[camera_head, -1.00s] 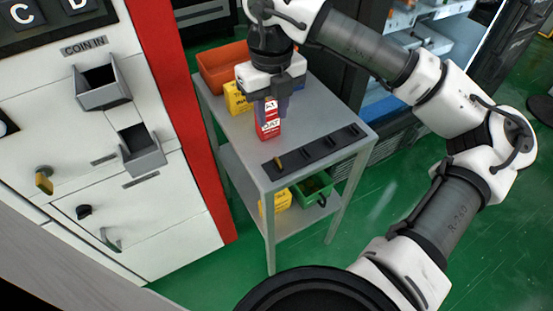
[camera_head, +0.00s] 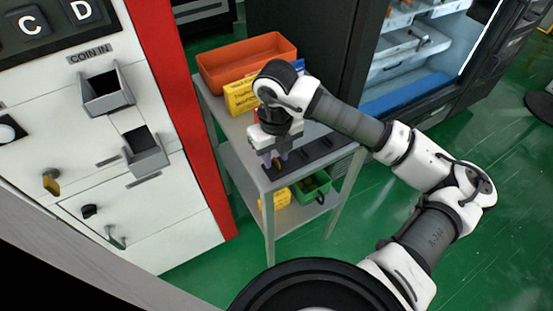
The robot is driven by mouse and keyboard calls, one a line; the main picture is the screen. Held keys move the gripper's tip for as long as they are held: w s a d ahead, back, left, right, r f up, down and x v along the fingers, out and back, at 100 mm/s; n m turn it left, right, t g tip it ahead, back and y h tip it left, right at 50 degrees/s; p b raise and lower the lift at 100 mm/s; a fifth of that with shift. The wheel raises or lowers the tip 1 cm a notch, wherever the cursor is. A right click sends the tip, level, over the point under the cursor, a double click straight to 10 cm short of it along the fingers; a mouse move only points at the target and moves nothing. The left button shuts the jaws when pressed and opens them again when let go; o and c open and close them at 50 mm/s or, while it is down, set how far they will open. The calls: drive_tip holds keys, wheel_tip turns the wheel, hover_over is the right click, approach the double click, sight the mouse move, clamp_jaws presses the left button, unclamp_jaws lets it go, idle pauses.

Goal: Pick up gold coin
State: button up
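The slotted black coin tray (camera_head: 312,158) lies along the front edge of the grey table's top. My gripper (camera_head: 276,160) points down at the left part of this tray, with its two purplish fingertips a little apart. A small gold spot, which looks like the gold coin (camera_head: 276,164), shows between and just below the fingertips. Most of the coin and the tray's left end are hidden by my gripper. I cannot tell whether the fingers touch the coin.
An orange bin (camera_head: 247,60) and a yellow box (camera_head: 239,97) stand behind my gripper on the grey table (camera_head: 232,128). A green bin (camera_head: 312,187) sits on the lower shelf. The white vending panel with its coin-in chute (camera_head: 106,90) is at left.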

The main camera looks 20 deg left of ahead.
drive_tip(key=shift+f, duration=0.25)
clamp_jaws()
drive_tip(key=shift+r, duration=0.15)
